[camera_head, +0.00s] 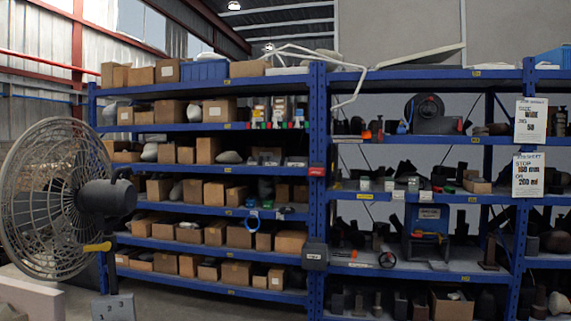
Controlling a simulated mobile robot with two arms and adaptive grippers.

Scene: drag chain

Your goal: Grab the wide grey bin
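I cannot make out a wide grey bin for certain in the head view. A pale grey block-like shape (32,297) stands low at the left edge, cut off by the picture, and I cannot tell whether it is a bin. Neither of my grippers shows in this view.
Blue shelving (320,180) holds cardboard boxes (218,110) on the left and dark parts on the right. A large fan (55,200) stands at the left in front of it. Blue bins (205,70) sit on top. Two paper signs (530,120) hang at the right.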

